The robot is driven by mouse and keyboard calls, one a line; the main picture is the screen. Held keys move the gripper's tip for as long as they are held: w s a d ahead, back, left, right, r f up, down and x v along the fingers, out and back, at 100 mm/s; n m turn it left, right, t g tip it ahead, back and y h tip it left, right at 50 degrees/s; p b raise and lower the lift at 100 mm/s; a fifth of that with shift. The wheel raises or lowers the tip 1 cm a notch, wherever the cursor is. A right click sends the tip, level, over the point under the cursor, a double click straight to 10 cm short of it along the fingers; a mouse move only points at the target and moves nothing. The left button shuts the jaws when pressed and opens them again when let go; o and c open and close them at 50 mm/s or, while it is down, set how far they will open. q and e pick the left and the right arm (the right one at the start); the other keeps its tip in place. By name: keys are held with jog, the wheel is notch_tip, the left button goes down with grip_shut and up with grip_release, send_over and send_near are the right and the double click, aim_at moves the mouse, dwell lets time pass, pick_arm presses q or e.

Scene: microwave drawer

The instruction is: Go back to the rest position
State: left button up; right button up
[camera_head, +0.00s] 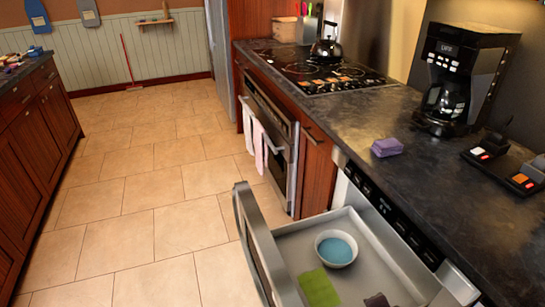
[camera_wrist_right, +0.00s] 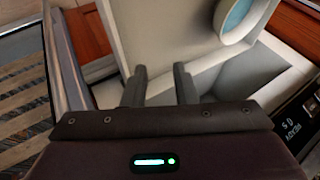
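My right gripper (camera_wrist_right: 160,85) shows in the right wrist view with its two dark fingers apart and nothing between them. It is over the open microwave drawer (camera_wrist_right: 135,30), with the white bowl (camera_wrist_right: 231,22) beyond it at the upper right. In the head view the drawer (camera_head: 290,242) is pulled out from under the counter. The bowl (camera_head: 336,249) with blue contents stands in it, and a green sponge-like block (camera_head: 319,287) lies near. A small dark shape shows at the bottom edge; I cannot tell what it is. My left gripper is out of view.
The dark counter (camera_head: 440,185) at the right holds a purple block (camera_head: 387,147), a coffee maker (camera_head: 462,75) and a kettle (camera_head: 326,48) on the stove. Towels (camera_head: 254,138) hang on the oven handle. Tiled floor (camera_head: 150,200) is clear to the left.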

jog(key=s+a+r+n+g+y, duration=0.1)
jog(key=s+a+r+n+g, duration=0.1)
jog(key=s+a+r+n, duration=0.45)
jog(key=s+a+r+n+g+y, duration=0.1)
jog(key=s+r+n, duration=0.3)
jog(key=n, duration=0.6)
notch_tip(320, 180, down, 28)
jog(key=g, duration=0.2)
jog(key=s+d+f, duration=0.1)
jog(key=s+f, duration=0.8)
jog(key=s, duration=0.1)
jog(key=s+d+f, duration=0.2)
jog(key=s+f, duration=0.7)
jog(key=s, duration=0.1)
jog(key=shift+d+f+g+p, duration=0.25)
jog(key=shift+f+g+p, duration=0.1)
jog(key=shift+g+p, duration=0.05)
